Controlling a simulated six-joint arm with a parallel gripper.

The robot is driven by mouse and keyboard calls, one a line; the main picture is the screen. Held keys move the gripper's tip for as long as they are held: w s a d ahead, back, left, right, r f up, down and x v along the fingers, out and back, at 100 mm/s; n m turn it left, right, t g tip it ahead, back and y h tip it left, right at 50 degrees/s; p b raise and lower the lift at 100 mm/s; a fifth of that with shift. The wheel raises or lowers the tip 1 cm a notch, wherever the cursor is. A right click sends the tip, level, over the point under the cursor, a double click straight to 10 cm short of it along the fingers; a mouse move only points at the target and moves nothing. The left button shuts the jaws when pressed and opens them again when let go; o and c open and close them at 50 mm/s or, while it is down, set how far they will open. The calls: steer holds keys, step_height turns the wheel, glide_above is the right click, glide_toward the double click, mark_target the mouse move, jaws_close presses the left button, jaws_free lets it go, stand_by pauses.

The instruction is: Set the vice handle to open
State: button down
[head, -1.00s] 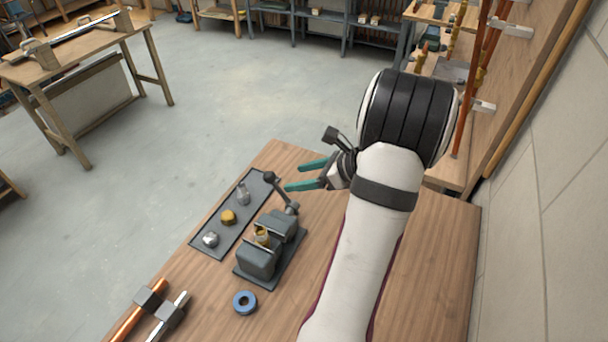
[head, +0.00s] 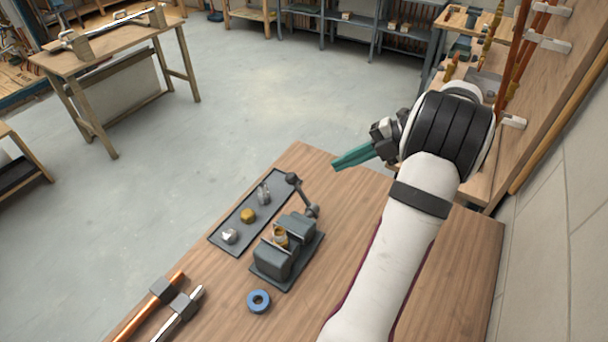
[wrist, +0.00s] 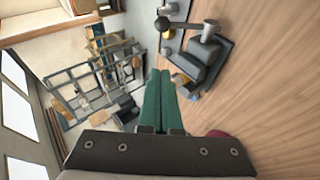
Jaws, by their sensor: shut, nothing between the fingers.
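The grey vice (head: 288,250) stands on the wooden bench with a brass fitting (head: 280,237) between its jaws. Its handle (head: 302,194) is a dark bar with a ball end, rising from the vice's far end and leaning up and left toward the tray. The vice (wrist: 198,60) and the handle's ball (wrist: 162,24) also show in the wrist view. My gripper (head: 335,165) has green fingers, shut and empty. It is up and right of the handle in the head view, apart from it. In the wrist view the fingers (wrist: 161,78) lie side by side, below and left of the vice.
A dark tray (head: 222,236) left of the vice holds several small fittings. A blue tape ring (head: 258,301) lies in front of the vice. Copper and steel pipes (head: 150,310) lie at the bench's front left. A wall panel with pipes (head: 515,60) rises at the right.

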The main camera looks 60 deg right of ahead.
mark_target(291, 177)
steer(key=d+x, duration=0.1)
steer(key=x, duration=0.7)
steer(key=d+x, duration=0.1)
steer(key=x, duration=0.3)
steer(key=shift+w+d+f, duration=0.3)
steer(key=shift+w+f, duration=0.1)
steer(key=shift+w, duration=0.05)
steer(key=shift+w+d+f, duration=0.1)
steer(key=shift+w+f, duration=0.15)
steer(key=shift+w, duration=0.25)
steer(key=shift+w+d+f, duration=0.1)
steer(key=shift+w+f, duration=0.1)
steer(key=shift+w, duration=0.3)
steer(key=shift+a, duration=0.1)
